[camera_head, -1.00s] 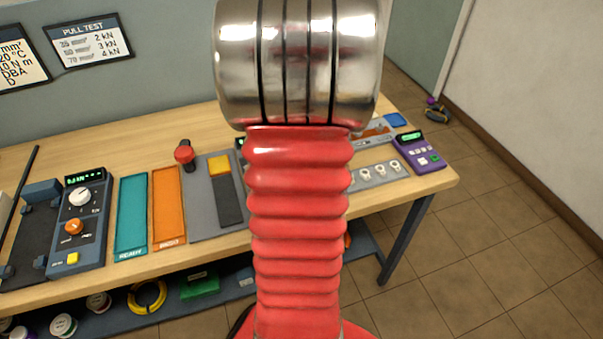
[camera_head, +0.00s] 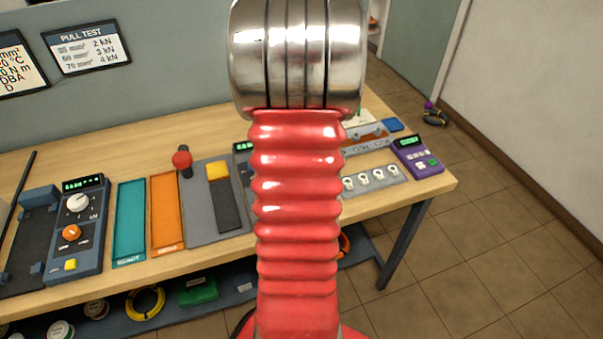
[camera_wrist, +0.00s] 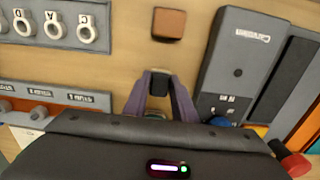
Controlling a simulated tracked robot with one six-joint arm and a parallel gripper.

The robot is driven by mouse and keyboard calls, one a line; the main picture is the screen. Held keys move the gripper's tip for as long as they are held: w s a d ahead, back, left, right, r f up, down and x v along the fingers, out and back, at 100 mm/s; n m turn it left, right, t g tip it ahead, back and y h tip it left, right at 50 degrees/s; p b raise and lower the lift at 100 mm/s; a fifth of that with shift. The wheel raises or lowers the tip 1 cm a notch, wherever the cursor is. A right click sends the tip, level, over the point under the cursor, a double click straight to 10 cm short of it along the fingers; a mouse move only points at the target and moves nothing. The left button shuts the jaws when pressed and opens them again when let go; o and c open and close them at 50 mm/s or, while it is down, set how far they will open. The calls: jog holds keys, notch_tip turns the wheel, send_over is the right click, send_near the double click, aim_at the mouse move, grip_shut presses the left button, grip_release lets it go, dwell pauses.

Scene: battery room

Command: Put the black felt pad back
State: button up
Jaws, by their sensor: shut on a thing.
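My gripper (camera_wrist: 160,77) is in the wrist view, its two purple-grey fingers shut on a small black piece, which looks like the black felt pad (camera_wrist: 158,86). The pad is between the fingertips, over bare wooden bench top. I cannot tell whether it touches the bench. A brown block (camera_wrist: 169,24) lies on the bench just beyond the fingertips, apart from them. In the head view my own red arm hides the gripper and the pad.
A grey plate with ring lugs (camera_wrist: 55,25) is at the left of the wrist view, also in the head view (camera_head: 372,180). A grey device (camera_wrist: 235,65) stands close on the right. A purple meter (camera_head: 418,155) sits at the bench's right end. Bare wood surrounds the block.

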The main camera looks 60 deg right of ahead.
jog(key=shift+f, duration=0.5)
jog(key=o, duration=1)
jog(key=shift+f, duration=0.1)
notch_tip(320, 180, up, 12)
jog(key=shift+r, duration=0.15)
dwell(0.6)
